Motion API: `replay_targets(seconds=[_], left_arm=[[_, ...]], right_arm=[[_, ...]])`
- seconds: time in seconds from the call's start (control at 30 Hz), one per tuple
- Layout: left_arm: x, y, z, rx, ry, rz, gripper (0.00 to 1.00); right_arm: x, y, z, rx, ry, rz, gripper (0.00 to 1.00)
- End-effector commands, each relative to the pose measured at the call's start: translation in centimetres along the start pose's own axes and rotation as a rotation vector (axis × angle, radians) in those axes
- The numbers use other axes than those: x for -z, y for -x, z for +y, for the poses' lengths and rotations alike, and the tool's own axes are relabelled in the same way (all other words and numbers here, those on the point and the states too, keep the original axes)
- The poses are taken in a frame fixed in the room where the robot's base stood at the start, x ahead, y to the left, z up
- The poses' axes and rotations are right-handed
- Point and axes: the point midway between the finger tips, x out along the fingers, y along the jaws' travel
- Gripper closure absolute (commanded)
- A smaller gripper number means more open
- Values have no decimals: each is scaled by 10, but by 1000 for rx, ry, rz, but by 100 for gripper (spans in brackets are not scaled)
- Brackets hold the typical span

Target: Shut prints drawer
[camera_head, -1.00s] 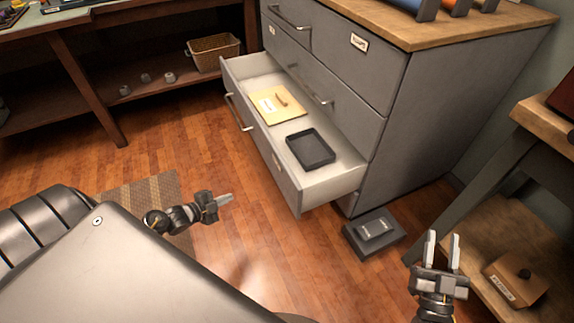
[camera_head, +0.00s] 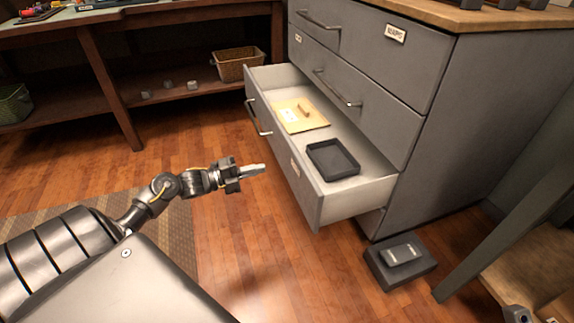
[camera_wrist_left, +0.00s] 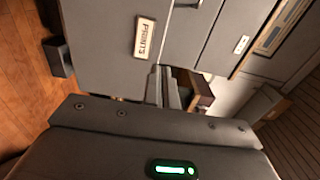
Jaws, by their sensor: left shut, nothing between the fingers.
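The prints drawer (camera_head: 311,198) is pulled well out of the grey cabinet (camera_head: 470,110), with its bar handle (camera_head: 257,118) on the front. A tan folder (camera_head: 312,122) with a small wooden piece on it and a black tray (camera_head: 332,160) lie inside. The left wrist view shows the drawer front with its PRINTS label (camera_wrist_left: 145,37) close ahead. My left gripper (camera_head: 258,170) is shut and empty, in front of the drawer front near its label end; a gap shows between them. My right gripper's fingers are not visible.
A dark block (camera_head: 402,262) with a smaller grey item on top lies on the floor by the cabinet's near corner. A low wooden shelf (camera_head: 525,268) stands at right. A wicker basket (camera_head: 237,64) sits under the back table. Wooden floor in front of the drawer is clear.

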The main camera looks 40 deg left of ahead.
Motion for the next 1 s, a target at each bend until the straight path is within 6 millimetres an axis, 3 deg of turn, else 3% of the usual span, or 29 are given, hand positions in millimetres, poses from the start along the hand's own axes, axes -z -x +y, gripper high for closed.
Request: replay_targets(seconds=[0.2,0.5,1.0], left_arm=[[0,-48,2,6,1,0,100],[0,-92,2,2,1,0,100],[0,-101,1,-1,1,-1,100]], right_arm=[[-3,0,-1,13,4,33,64],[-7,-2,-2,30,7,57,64],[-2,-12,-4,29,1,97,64]])
